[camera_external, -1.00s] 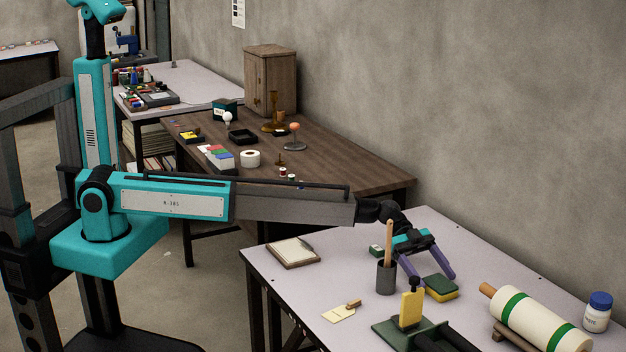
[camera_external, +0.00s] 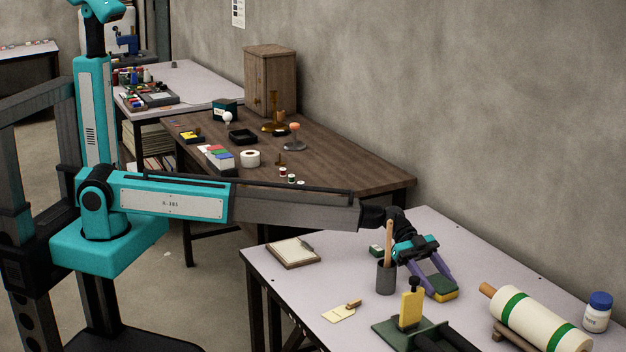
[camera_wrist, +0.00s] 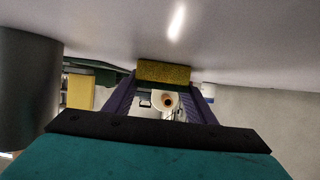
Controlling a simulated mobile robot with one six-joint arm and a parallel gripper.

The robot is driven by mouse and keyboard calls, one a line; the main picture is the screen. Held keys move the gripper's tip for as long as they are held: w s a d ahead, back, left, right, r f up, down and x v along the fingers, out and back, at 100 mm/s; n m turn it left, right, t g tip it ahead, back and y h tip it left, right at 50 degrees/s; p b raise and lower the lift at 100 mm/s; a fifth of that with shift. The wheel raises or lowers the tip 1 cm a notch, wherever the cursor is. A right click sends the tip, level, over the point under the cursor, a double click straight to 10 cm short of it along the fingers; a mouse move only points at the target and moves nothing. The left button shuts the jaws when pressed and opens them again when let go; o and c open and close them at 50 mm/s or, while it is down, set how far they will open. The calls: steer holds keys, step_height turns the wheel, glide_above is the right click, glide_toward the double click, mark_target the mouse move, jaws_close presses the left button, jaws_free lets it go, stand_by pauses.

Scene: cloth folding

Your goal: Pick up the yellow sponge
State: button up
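The yellow sponge (camera_external: 444,295) with a dark green top lies on the light table, right of the grey cup. Its yellow side also shows in the wrist view (camera_wrist: 163,73), straight ahead between the finger ends. My gripper (camera_external: 440,286) is open, with its two purple fingers reaching down to the sponge. One finger is on the left side of the sponge and the other is at its far right side. Whether either finger touches it, I cannot tell. In the wrist view the gripper (camera_wrist: 164,92) has its fingers apart.
A grey cup (camera_external: 386,278) holding a wooden stick stands close left of my gripper. A cream roll with green bands (camera_external: 540,318) lies to the right, with a white jar (camera_external: 597,313) beyond. A green fixture with a yellow block (camera_external: 411,308) stands in front.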

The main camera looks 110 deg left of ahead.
mark_target(438, 281)
steer(key=c, duration=0.4)
steer(key=shift+r, duration=0.1)
step_height(438, 281, up, 10)
steer(key=shift+f+b, duration=0.1)
steer(key=shift+b, duration=0.4)
stand_by(0.6)
